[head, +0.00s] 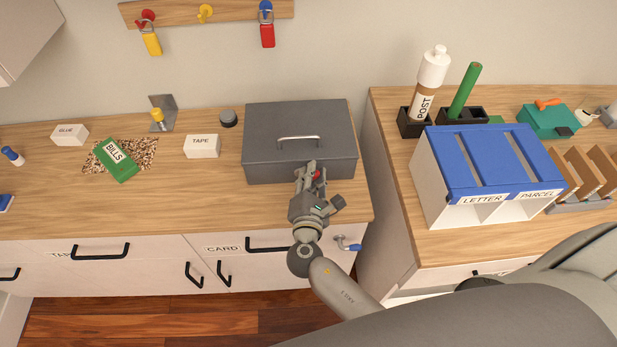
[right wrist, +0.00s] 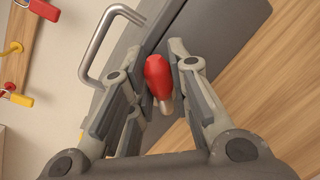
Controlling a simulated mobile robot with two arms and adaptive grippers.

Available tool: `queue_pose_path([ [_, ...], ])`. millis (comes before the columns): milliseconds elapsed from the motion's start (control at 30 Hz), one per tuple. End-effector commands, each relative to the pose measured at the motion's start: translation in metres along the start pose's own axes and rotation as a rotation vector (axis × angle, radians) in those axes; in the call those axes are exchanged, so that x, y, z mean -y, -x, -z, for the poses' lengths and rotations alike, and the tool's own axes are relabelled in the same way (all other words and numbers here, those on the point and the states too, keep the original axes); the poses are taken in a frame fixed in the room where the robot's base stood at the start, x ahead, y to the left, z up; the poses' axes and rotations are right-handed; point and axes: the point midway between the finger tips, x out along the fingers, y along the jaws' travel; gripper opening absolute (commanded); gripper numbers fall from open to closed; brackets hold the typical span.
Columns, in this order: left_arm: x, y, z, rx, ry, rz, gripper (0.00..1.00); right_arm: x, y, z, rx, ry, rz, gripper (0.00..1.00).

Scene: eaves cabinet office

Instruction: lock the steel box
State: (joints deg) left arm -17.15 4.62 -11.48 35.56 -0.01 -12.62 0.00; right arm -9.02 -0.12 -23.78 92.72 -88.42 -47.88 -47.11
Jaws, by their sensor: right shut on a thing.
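The steel box (head: 260,137) is a dark grey box on the left wooden counter, with its lid down and a bright bar handle (head: 299,140) on top. The handle also shows in the wrist view (right wrist: 90,45). My right gripper (head: 312,172) is at the front face of the box, shut on a small red-headed piece (right wrist: 157,72) that looks like a key. A pale end of it shows between the fingers. Whether it sits in a lock is hidden by the fingers and the angle. My left gripper is not in view.
A wall rack (head: 225,10) holds a yellow tag (head: 152,44) and a red tag (head: 267,35); its yellow hook (head: 205,13) is empty. A TAPE box (head: 202,147) stands left of the steel box. A blue-and-white sorter (head: 433,179) stands on the right counter.

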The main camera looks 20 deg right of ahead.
Motion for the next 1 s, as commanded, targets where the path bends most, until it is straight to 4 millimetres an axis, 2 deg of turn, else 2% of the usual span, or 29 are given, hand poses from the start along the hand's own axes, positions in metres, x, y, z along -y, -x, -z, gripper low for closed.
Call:
queue_pose_path([
  [33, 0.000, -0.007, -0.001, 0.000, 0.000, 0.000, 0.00, 0.004, -0.001, 0.002, -0.008, -0.046, 0.000, 0.00],
  [600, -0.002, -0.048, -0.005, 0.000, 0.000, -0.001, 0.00, 0.024, -0.004, 0.008, -0.110, -0.558, 0.001, 0.00],
  [1000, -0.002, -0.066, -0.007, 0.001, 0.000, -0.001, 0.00, 0.029, -0.005, 0.012, -0.153, -0.774, 0.001, 0.00],
])
